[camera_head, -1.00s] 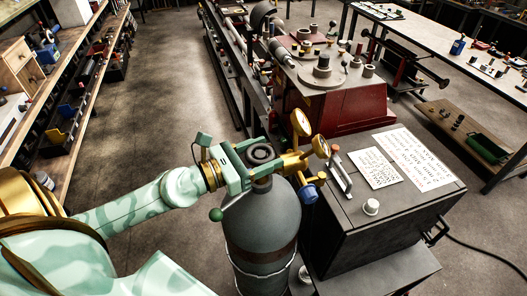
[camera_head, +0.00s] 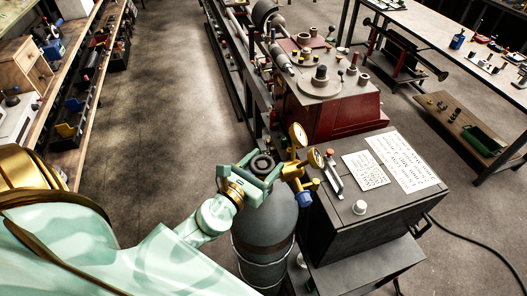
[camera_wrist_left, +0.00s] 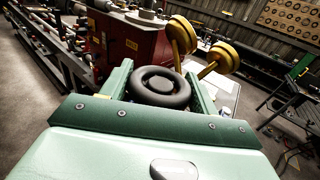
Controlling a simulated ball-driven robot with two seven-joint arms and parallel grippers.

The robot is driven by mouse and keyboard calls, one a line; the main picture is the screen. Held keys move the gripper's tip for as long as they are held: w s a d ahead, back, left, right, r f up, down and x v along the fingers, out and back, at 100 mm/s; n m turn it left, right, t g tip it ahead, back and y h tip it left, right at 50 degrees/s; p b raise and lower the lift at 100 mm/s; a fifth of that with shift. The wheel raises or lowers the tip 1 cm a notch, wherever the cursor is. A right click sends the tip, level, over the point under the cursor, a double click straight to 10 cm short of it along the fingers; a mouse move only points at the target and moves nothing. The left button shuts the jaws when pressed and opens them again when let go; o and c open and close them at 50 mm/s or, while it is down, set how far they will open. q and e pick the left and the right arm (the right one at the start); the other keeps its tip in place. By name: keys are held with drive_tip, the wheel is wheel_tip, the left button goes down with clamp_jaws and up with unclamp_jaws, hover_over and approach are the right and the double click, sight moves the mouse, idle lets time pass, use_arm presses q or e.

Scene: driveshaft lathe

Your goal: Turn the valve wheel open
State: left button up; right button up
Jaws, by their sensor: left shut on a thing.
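The valve wheel (camera_head: 262,163) is a dark, ring-shaped handwheel on top of a grey gas cylinder (camera_head: 264,222). My left gripper (camera_head: 264,167) is at the wheel, with one mint-green finger on each side of it. In the left wrist view, the wheel (camera_wrist_left: 160,88) sits between the two fingers, and the gripper is shut on it. A brass regulator with two gauges (camera_head: 298,135) and a blue knob (camera_head: 305,198) stands just right of the wheel. The valve stem under the wheel is hidden. My right gripper is not in view.
A dark cabinet (camera_head: 400,212) with paper sheets and a handled tool on top stands close right of the cylinder. A red lathe (camera_head: 340,110) is behind. Shelves (camera_head: 85,100) line the left. The floor (camera_head: 165,95) between is clear.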

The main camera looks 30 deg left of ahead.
use_arm(q)
drive_tip(key=shift+r+n+y+p, duration=0.1)
drive_tip(key=shift+n+y+p, duration=0.55)
drive_tip(key=shift+n+y, duration=0.9)
drive_tip(key=shift+a+y, duration=0.1)
drive_tip(key=shift+y, duration=0.55)
drive_tip(key=o, duration=1)
drive_tip(key=s+d+b, duration=0.1)
drive_tip(key=s+b, duration=0.1)
drive_tip(key=s, duration=0.3)
drive_tip(key=s+d+b, duration=0.1)
drive_tip(key=s+b, duration=0.1)
drive_tip(key=s, duration=0.3)
drive_tip(key=s+d+b, duration=0.1)
drive_tip(key=s+b, duration=0.1)
drive_tip(key=s, duration=0.4)
